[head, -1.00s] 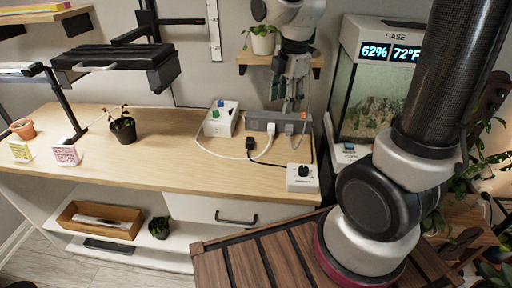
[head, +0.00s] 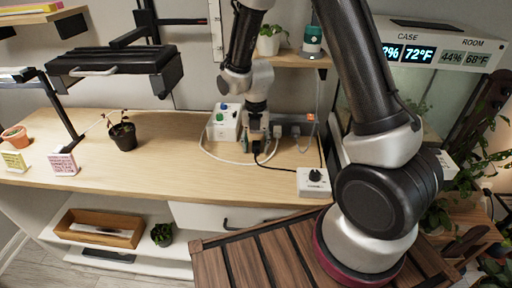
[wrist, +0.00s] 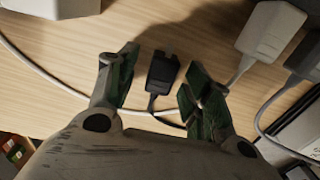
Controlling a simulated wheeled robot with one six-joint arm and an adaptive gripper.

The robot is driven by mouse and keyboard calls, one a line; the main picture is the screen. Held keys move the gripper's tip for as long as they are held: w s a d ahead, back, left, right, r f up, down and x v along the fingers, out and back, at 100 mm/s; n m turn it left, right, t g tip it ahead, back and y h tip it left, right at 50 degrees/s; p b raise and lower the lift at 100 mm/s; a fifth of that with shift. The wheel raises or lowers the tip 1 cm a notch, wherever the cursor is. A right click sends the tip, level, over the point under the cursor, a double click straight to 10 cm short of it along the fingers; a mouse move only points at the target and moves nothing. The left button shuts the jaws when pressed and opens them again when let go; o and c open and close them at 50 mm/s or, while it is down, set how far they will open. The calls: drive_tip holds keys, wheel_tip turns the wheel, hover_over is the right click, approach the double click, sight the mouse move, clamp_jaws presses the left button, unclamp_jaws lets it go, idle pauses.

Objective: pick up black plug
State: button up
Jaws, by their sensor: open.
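The black plug (wrist: 162,72) lies on the wooden bench top, its dark cable running toward the bottom of the wrist view. My gripper (wrist: 161,63) is open, with one green-tinted finger on each side of the plug. Bare wood shows between the plug and each finger, so neither seems to touch it. In the head view my gripper (head: 260,141) points down at the bench in front of the grey power strip (head: 291,119). It largely hides the plug there.
A white cable crosses the wood.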

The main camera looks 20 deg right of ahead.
sight(258, 145)
drive_tip(key=shift+f, duration=0.15)
clamp_jaws()
wheel_tip(258, 145, up, 8)
drive_tip(key=shift+r, duration=0.25)
drive_tip(key=f, duration=0.5)
drive_tip(key=shift+s+d, duration=0.2)
drive_tip(key=shift+s, duration=0.1)
drive_tip(key=shift+w+d+f, duration=0.3)
drive_tip(key=shift+w+f, duration=0.2)
drive_tip(key=shift+w, duration=0.25)
drive_tip(key=shift+w+d+f, duration=0.3)
drive_tip(key=shift+w+f, duration=0.15)
drive_tip(key=shift+w, duration=0.25)
drive_tip(key=shift+w+d, duration=0.25)
drive_tip(key=shift+w, duration=0.35)
drive_tip(key=shift+w+d, duration=0.25)
drive_tip(key=shift+w, duration=0.35)
